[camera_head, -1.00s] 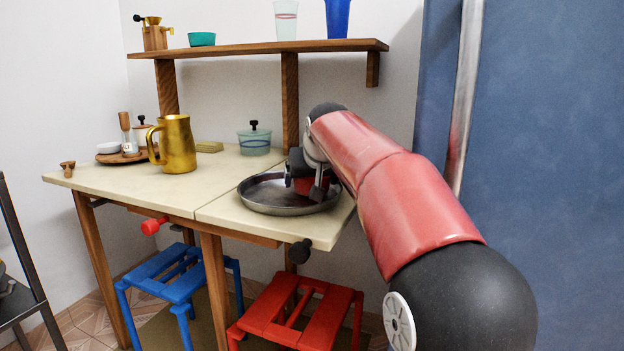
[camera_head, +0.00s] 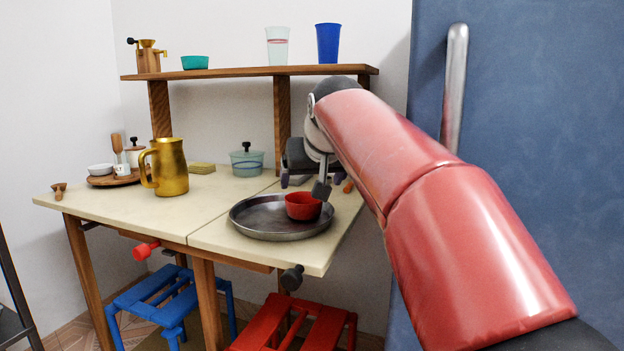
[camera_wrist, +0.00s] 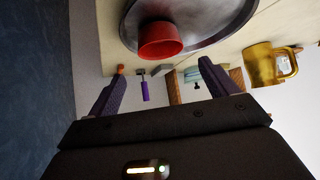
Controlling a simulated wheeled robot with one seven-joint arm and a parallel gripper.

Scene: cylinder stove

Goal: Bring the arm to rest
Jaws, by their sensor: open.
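My gripper (camera_head: 302,186) is open and empty, just above and behind the red bowl (camera_head: 303,207). Its two dark purple fingers stand wide apart in the wrist view (camera_wrist: 160,86), with nothing between them. The red bowl sits upright in the round metal pan (camera_head: 258,232), toward the pan's right side. The bowl also shows in the wrist view (camera_wrist: 160,40), clear of the fingers. My red arm reaches in from the lower right and hides part of the table's right end.
The pan is on the pale table (camera_head: 215,238). A gold pitcher (camera_head: 170,168), a lidded teal pot (camera_head: 247,162) and a wooden tray (camera_head: 98,181) stand further left. A shelf (camera_head: 220,72) runs above. A blue door with a handle (camera_head: 453,90) is at right. Blue and red stools stand below.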

